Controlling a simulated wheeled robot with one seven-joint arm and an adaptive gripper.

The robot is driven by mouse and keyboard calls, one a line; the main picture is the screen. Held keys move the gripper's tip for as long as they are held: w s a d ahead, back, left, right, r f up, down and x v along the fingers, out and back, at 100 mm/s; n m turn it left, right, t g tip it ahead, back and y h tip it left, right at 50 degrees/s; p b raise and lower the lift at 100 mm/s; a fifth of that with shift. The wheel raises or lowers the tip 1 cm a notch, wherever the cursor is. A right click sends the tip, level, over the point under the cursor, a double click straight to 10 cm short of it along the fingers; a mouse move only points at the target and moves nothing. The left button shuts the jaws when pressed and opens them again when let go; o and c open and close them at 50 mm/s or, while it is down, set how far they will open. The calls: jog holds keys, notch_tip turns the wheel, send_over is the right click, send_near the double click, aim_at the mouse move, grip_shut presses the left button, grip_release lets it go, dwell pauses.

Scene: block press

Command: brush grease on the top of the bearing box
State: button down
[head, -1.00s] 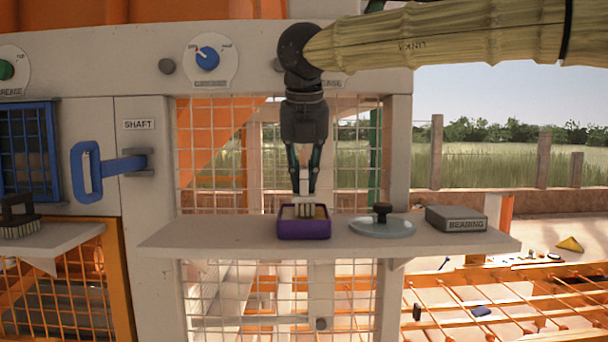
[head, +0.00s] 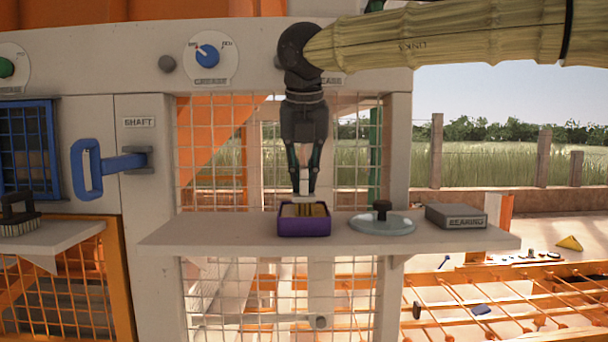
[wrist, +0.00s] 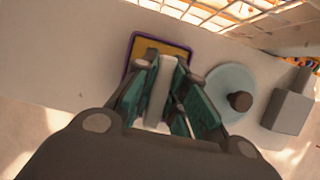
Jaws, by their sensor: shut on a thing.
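My gripper (head: 304,190) points straight down over the shelf, shut on a pale brush (head: 304,197). The brush also shows between the fingers in the wrist view (wrist: 160,85). Its lower end is down at the purple tub (head: 304,228), which holds yellow-brown grease (head: 304,209); the tub's far side and the grease also show in the wrist view. Whether the bristle tips are in the grease is hard to tell. The grey bearing box (head: 456,217), labelled BEARING, lies on the shelf to the right, its top bare as far as I see.
A pale blue round lid (head: 382,224) with a dark knob lies between the tub and the bearing box. The shelf (head: 200,236) is clear on its left. Wire mesh (head: 215,150) stands behind it. A blue door handle (head: 88,170) and a dark scrub brush (head: 18,215) are at left.

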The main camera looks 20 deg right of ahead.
dwell(0.6)
jog(key=shift+r+p, duration=2.5)
jog(key=shift+r, duration=1)
jog(key=shift+f, duration=0.1)
